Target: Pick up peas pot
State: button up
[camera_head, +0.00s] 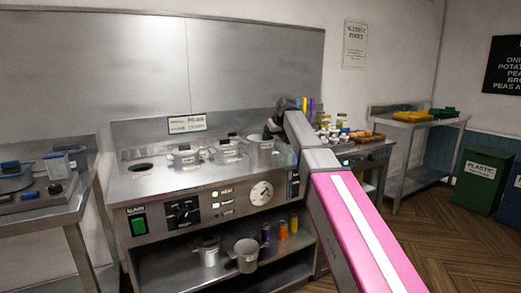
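Several metal pots stand on the frying range (150,189): a lidded pot (184,157) at left, another lidded pot (228,151) in the middle, and a taller pot (261,153) at right. No readable label tells me which one is the peas pot. My gripper (272,130) is a small dark shape at the end of my arm, above and close to the taller pot. Its fingers are too small and dark to make out, so I cannot tell whether it is open or touches the pot.
Two metal pots (246,257) and coloured containers (283,230) stand on the lower shelf. Jars (341,122) and food sit right of the range, partly behind my arm. A side table (45,208) is at left. A green bin (480,181) stands at right; floor there is clear.

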jog(key=c, duration=1.2)
